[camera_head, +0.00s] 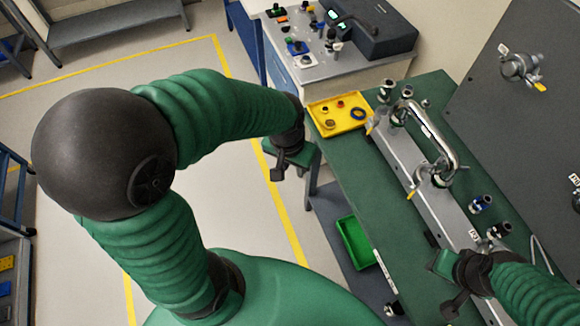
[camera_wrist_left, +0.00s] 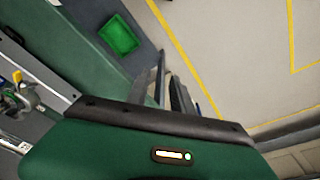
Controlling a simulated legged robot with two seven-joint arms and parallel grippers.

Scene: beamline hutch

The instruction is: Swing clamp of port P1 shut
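A grey rail (camera_head: 398,165) on the green bench carries a curved metal pipe (camera_head: 435,130) between two port fittings. A clamp (camera_head: 371,126) with a yellow tab is at the pipe's far end. Another clamp (camera_head: 412,190) with a yellow tab is at its near end. I cannot read which port is P1, nor tell whether either clamp is shut. A metal clamp with a yellow tab (camera_wrist_left: 17,77) shows at the left wrist view's left edge. My left gripper (camera_head: 280,168) is left of the bench, apart from the clamps.
A yellow tray (camera_head: 315,109) with small parts sits at the bench's far left corner. A green bin (camera_head: 356,242) is on the lower shelf. Dark-capped fittings (camera_head: 481,204) stand right of the rail. A grey panel (camera_head: 500,115) rises at right. Floor left of the bench is clear.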

